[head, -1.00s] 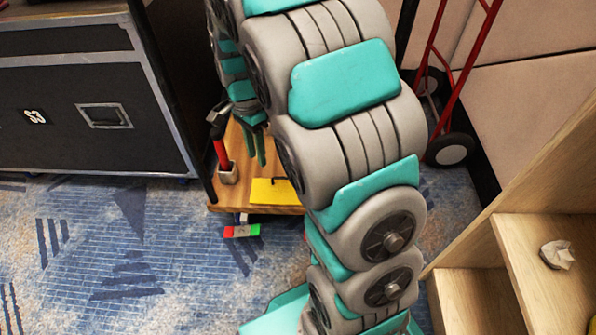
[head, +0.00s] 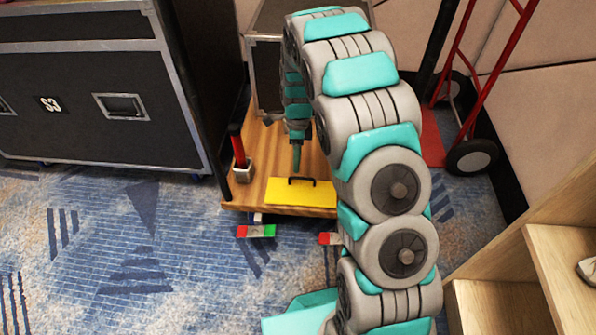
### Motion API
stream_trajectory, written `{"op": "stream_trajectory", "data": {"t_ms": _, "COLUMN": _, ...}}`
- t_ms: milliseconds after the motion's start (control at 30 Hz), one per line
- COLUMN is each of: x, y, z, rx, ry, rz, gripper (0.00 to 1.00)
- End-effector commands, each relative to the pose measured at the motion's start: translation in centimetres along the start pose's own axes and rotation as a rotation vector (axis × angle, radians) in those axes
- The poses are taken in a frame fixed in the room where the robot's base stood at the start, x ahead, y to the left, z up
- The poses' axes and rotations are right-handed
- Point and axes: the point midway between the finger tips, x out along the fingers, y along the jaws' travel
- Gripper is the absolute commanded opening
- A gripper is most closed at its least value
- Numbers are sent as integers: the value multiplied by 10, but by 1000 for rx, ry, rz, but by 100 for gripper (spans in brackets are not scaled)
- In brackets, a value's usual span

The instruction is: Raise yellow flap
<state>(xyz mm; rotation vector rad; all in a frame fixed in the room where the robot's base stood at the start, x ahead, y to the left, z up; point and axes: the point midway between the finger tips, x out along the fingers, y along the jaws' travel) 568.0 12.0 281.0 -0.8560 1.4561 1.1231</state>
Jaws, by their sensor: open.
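The yellow flap (head: 312,196) lies flat at the front edge of the wooden platform (head: 262,160). A dark handle (head: 302,181) stands along its rear part. My gripper (head: 297,168) points down just above and behind the flap, near the handle. It is open and holds nothing that I can see. From this angle one finger mostly covers the other, and I cannot tell whether the fingers touch the handle.
A red-handled tool (head: 238,148) stands in a small holder left of the flap. A black flight case (head: 110,100) stands at left. A red hand truck (head: 470,130) is at the back right. A wooden shelf (head: 565,270) is at the lower right.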

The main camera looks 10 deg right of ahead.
Motion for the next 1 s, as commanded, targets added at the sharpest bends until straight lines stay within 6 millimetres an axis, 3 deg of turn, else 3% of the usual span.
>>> {"op": "stream_trajectory", "data": {"t_ms": 300, "x": 44, "y": 1, "z": 0, "rx": -2, "ry": 2, "rz": 3, "gripper": 42}}
{"op": "stream_trajectory", "data": {"t_ms": 567, "x": 47, "y": 1, "z": 0, "rx": -1, "ry": 1, "rz": 1, "gripper": 42}}
{"op": "stream_trajectory", "data": {"t_ms": 933, "x": 46, "y": 1, "z": 0, "rx": -1, "ry": 1, "rz": 1, "gripper": 3}}
{"op": "stream_trajectory", "data": {"t_ms": 1000, "x": 46, "y": 1, "z": 0, "rx": -1, "ry": 1, "rz": 1, "gripper": 0}}
